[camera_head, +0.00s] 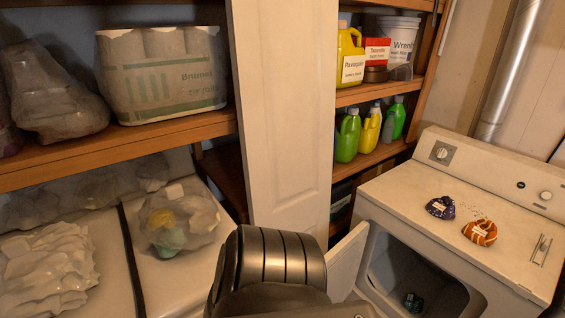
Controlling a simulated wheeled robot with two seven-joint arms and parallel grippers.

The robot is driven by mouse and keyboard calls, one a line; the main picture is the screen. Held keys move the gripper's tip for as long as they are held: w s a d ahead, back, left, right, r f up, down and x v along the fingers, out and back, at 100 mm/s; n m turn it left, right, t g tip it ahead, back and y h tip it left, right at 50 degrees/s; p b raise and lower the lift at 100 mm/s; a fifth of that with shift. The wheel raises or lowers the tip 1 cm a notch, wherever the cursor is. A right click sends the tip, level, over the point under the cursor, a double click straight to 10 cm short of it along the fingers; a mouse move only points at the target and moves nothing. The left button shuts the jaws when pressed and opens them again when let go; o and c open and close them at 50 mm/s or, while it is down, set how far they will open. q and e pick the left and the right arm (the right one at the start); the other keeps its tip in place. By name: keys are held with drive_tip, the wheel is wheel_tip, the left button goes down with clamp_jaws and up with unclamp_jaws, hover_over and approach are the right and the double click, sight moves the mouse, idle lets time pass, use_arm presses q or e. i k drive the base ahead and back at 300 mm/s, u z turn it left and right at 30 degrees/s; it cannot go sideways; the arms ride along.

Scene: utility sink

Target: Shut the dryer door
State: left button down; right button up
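The white dryer (395,197) stands at the right with its front opening in view. Its door (346,264) is open and swung out on the left side of the opening. The lower part of the door runs behind my dark arm link at the bottom middle. The drum cavity (385,265) shows dark inside, with a small dark teal item (413,301) low in it. Neither of my grippers shows; only the arm link is in view, and I cannot tell whether it touches the door.
A dark blue item (440,207) and an orange striped item (480,232) lie on the dryer top. A white panel door (285,110) stands between the shelves. A clear bag (180,220) rests on a white surface at left.

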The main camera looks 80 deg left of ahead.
sight(343, 262)
drive_tip(key=u, duration=1.15)
